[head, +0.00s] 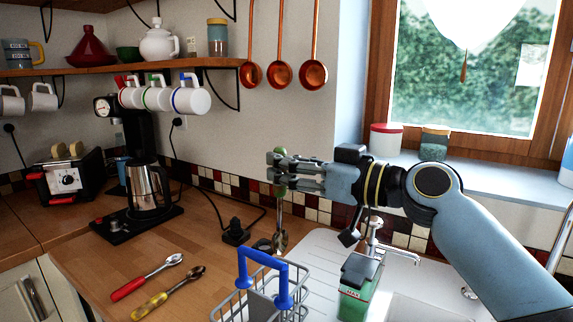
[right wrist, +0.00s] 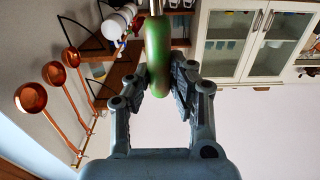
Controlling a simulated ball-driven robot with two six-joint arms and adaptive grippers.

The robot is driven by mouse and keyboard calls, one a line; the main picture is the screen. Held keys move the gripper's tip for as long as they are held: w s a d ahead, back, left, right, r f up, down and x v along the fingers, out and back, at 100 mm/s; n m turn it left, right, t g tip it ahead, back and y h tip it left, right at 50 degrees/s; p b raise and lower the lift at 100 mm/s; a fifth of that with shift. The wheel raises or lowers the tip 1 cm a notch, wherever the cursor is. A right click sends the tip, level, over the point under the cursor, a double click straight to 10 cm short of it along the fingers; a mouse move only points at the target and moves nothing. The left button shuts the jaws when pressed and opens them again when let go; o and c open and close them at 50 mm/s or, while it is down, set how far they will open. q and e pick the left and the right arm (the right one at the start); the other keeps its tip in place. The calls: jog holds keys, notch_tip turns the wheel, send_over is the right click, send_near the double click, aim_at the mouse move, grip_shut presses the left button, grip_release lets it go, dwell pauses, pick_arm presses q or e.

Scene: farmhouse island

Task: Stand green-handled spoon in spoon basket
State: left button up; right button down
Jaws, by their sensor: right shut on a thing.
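The green-handled spoon (head: 280,241) hangs upright, bowl down, with its green handle in my right gripper (head: 277,172). The gripper is shut on the handle, and the handle's top shows above the fingers. In the right wrist view the green handle (right wrist: 158,58) is between the two fingers of my right gripper (right wrist: 163,86). The spoon basket (head: 285,288) is a grey wire basket with a blue handle and a grey panel inside, at the bottom middle. The spoon's bowl is above and behind the basket's handle in the picture, apart from it. My left gripper is out of view.
A red-handled spoon (head: 146,277) and a yellow-handled spoon (head: 168,293) lie on the wooden counter left of the basket. A green soap bottle (head: 356,290) stands right of it, beside the sink.

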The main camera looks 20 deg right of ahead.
notch_tip(320, 180, down, 12)
jog(key=b, duration=1.1)
jog(key=shift+r, duration=0.1)
jog(key=c, duration=1.1)
grip_release()
notch_tip(320, 180, up, 9)
jog(key=p, duration=0.5)
send_over(281, 228)
jog(key=shift+s+d, duration=0.4)
